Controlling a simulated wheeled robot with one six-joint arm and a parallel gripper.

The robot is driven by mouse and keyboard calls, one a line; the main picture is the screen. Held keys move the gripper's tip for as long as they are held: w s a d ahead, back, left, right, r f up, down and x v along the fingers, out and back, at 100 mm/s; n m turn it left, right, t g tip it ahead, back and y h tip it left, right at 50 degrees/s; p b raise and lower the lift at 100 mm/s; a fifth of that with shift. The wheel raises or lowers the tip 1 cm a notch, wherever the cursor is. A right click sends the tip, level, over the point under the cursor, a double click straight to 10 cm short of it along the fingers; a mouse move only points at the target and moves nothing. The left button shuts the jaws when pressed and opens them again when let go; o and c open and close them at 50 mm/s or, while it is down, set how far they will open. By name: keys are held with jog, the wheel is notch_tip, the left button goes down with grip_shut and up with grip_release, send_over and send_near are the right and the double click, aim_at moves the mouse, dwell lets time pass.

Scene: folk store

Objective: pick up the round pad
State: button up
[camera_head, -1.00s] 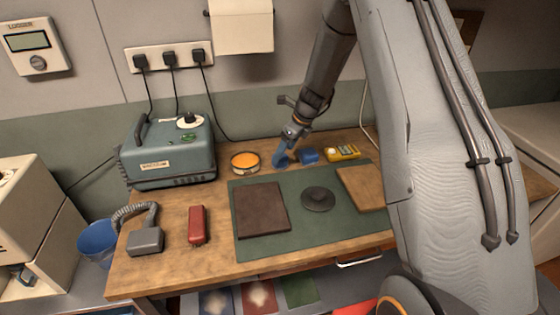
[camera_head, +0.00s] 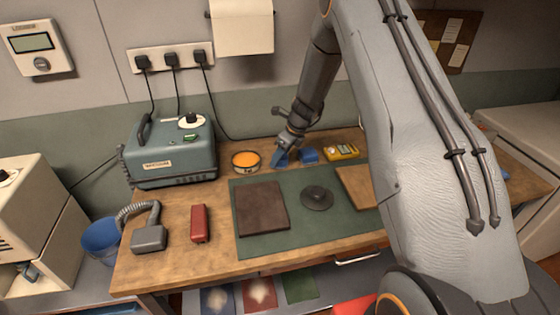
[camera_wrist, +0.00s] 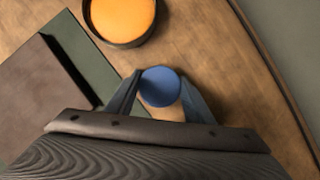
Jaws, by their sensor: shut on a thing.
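A round blue pad (camera_wrist: 160,86) sits between the two fingertips of my gripper (camera_wrist: 158,100) in the wrist view. My gripper is shut on it. In the head view my gripper (camera_head: 281,154) is over the back of the workbench, right of the orange round tin, with the blue pad (camera_head: 279,160) at its tips. The fingers partly cover the pad there. I cannot tell whether the pad touches the wood or is just above it.
The green mat (camera_head: 290,242) in front bears a brown slab, a dark disc and a wooden board. A teal machine (camera_head: 172,155) stands further left.

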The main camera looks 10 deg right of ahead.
jog(key=shift+r+b, duration=1.3)
jog(key=shift+r, duration=3.7)
